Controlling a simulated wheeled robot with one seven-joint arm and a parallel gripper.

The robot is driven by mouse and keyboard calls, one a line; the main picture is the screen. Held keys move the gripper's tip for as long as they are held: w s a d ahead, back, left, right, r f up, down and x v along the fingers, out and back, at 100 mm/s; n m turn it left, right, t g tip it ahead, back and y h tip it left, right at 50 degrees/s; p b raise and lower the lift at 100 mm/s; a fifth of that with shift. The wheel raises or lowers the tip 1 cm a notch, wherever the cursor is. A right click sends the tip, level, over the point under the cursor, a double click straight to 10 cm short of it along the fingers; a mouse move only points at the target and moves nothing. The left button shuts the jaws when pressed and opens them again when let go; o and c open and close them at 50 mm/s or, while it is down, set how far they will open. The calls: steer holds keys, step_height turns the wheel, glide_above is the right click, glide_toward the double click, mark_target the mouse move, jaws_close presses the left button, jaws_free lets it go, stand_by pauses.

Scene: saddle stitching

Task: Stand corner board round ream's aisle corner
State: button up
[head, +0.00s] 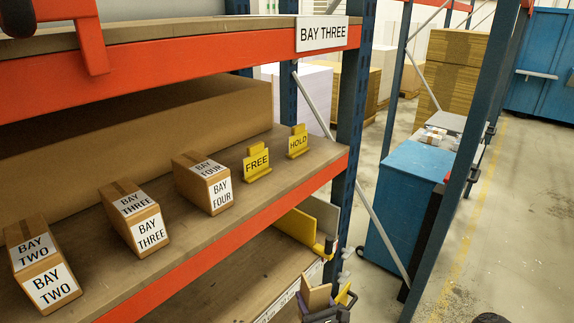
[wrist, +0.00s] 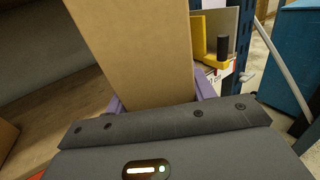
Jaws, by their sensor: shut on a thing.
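My gripper (head: 328,303) is at the lower middle of the head view, beside the lower shelf's right end. It is shut on a brown cardboard corner board (head: 316,296). In the wrist view the corner board (wrist: 135,50) rises, slightly tilted, between purple fingers (wrist: 160,97) and fills the upper middle. Its lower end is hidden behind the dark gripper body. I cannot make out for certain which thing is the ream.
A yellow bracket (head: 298,228) with an upright panel stands at the lower shelf's (head: 230,300) right end, near the rack post (head: 347,130). Boxes labelled BAY TWO (head: 43,262), BAY THREE (head: 136,218) and BAY FOUR (head: 203,184) sit above. A blue cabinet (head: 402,200) stands across the gap.

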steer(key=d+f+m+h+p, duration=0.1)
steer(key=d+m+h, duration=0.2)
steer(key=d+h, duration=0.3)
steer(key=shift+w+d+f+m+t, duration=0.3)
steer(key=shift+w+d+f, duration=0.1)
steer(key=shift+d, duration=0.8)
step_height(320, 180, down, 10)
steer(key=s, duration=0.2)
steer(key=shift+r, duration=0.15)
steer(key=shift+s, duration=0.1)
steer(key=w+r, duration=0.4)
steer(key=r, duration=0.1)
steer(key=shift+w+r, duration=0.2)
steer(key=shift+r, duration=0.05)
